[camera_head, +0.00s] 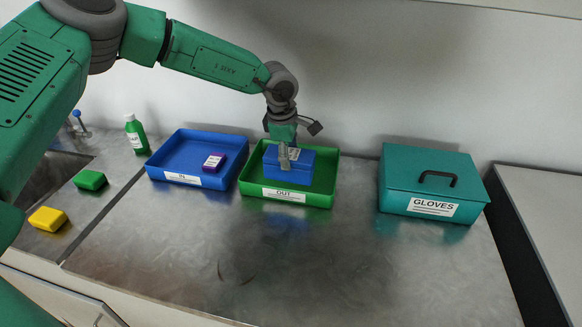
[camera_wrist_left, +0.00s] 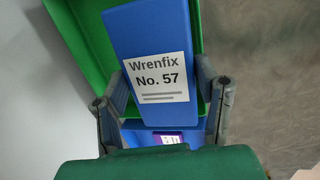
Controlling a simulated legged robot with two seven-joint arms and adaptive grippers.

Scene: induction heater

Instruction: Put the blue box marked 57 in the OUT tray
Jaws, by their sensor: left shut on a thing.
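The blue box marked 57 (camera_head: 300,168) is inside the outline of the green OUT tray (camera_head: 290,195) in the head view; I cannot tell whether it touches the tray floor. My left gripper (camera_head: 287,158) comes down from above and is shut on the box. In the left wrist view the box (camera_wrist_left: 142,35) shows its white label, "Wrenfix No. 57", between the two fingers of my left gripper (camera_wrist_left: 165,105). The green tray wall (camera_wrist_left: 78,35) shows behind it. My right gripper is not in view.
The blue IN tray (camera_head: 160,174) stands left of the OUT tray with a purple box (camera_head: 214,161) in it. A teal GLOVES box (camera_head: 425,182) stands at the right. A green bottle (camera_head: 136,135) and green and yellow sponges (camera_head: 48,218) are at the left. The front counter is clear.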

